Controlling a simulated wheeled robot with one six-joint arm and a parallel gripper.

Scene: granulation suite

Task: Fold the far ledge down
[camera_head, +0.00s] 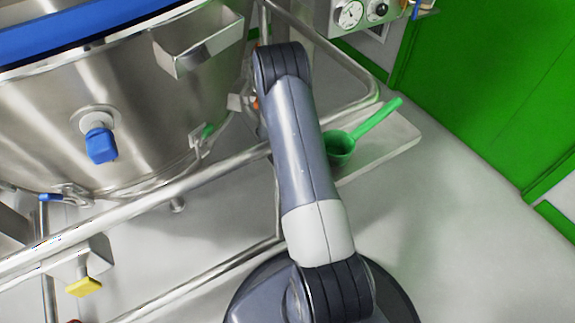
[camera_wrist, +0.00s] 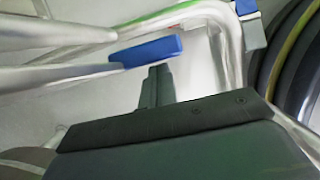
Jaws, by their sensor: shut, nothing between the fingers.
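A flat steel ledge (camera_head: 402,138) juts out from the tubular rail frame on the right in the head view, with a green scoop (camera_head: 370,128) lying on it. I cannot tell for sure whether this is the far ledge. My arm covers its left end. My gripper (camera_wrist: 157,85) shows in the wrist view, with its dark fingers together and empty. The fingertips are close below a blue handle-like piece (camera_wrist: 145,52) among steel tubes; I cannot tell whether they touch it. In the head view my gripper is hidden behind my arm.
A large steel vessel (camera_head: 160,110) with a blue rim and a blue knob (camera_head: 101,145) fills the left. Steel rails (camera_head: 150,207) cross in front. A yellow knob (camera_head: 84,287) is at lower left. A gauge panel (camera_head: 365,12) and green wall (camera_head: 490,80) stand behind. Floor at right is clear.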

